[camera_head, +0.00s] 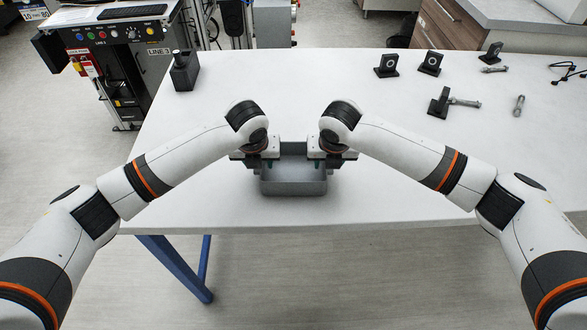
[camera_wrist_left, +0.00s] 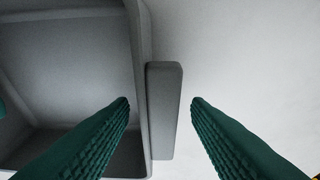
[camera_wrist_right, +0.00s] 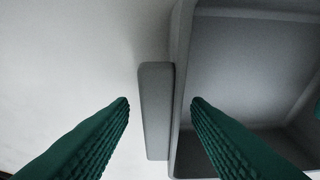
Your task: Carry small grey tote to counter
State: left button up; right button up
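The small grey tote (camera_head: 293,187) is an open box near the front edge of the white counter (camera_head: 210,195), between my two grippers. It appears to rest upright on the counter. My left gripper (camera_head: 256,162) is open at its left side. In the left wrist view, its green fingers (camera_wrist_left: 161,101) are either side of the tote's side handle (camera_wrist_left: 165,115), with gaps. My right gripper (camera_head: 331,162) is open at the other side. In the right wrist view, its fingers (camera_wrist_right: 161,101) straddle the other handle (camera_wrist_right: 155,115), also with gaps. The tote looks empty where its inside shows.
A black block-shaped holder (camera_head: 184,73) stands at the counter's back left. Several black brackets (camera_head: 430,63) and metal bolts (camera_head: 519,105) lie at the back right. A control panel cabinet (camera_head: 120,45) stands beyond the left edge. The counter around the tote is clear.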

pick_arm(q)
grip_shut()
pick_arm(e)
grip_shut()
pick_arm(q)
jog(key=shift+r, duration=0.1)
pick_arm(e)
jog(key=shift+r, duration=0.1)
